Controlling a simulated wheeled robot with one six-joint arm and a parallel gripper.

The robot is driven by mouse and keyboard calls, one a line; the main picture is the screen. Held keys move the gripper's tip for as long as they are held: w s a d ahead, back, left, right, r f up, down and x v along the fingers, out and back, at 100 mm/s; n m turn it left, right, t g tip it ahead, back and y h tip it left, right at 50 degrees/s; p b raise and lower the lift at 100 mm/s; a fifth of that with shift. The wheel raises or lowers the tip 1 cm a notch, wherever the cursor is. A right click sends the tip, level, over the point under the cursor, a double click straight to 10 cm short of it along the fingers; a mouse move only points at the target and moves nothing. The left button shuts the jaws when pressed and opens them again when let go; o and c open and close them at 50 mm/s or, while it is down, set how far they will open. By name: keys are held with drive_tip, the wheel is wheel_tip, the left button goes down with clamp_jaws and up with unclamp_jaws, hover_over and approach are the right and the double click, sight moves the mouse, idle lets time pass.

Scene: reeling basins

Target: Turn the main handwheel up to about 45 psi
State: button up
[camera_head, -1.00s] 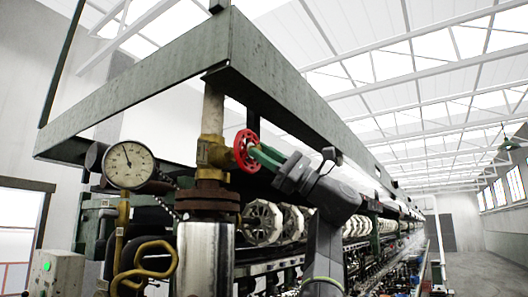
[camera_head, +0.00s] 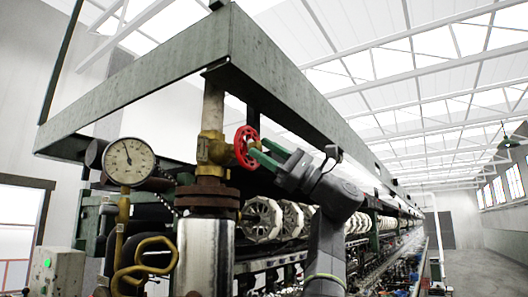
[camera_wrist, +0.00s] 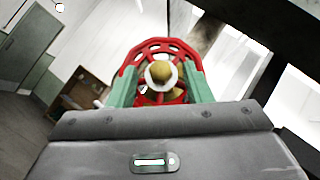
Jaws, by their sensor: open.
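The main handwheel is a red spoked wheel (camera_head: 246,147) on a brass valve (camera_head: 213,148) in the head view. In the wrist view the red handwheel (camera_wrist: 160,62) faces me, with a pale and brass hub at its centre. My gripper (camera_head: 259,150) has green fingers, open, at the wheel's right side. In the wrist view my gripper's fingers (camera_wrist: 161,88) stand left and right of the wheel's lower part; whether they touch the rim I cannot tell. A round white dial gauge (camera_head: 129,161) is left of the valve, its needle pointing up, slightly left; its numbers are too small to read.
A green steel frame beam (camera_head: 290,90) runs above the wheel and arm. A rusty flange (camera_head: 206,196) and shiny steel cylinder (camera_head: 205,250) stand below the valve. White reels (camera_head: 262,220) line the machine behind. A control box with a green light (camera_head: 56,271) is lower left.

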drive_tip(key=b+v, duration=0.3)
drive_tip(key=v, duration=1)
drive_tip(key=shift+b, duration=0.3)
drive_tip(key=p+x, duration=0.4)
drive_tip(key=x, duration=1)
drive_tip(key=shift+d+f, duration=0.1)
drive_tip(key=shift+d, duration=0.1)
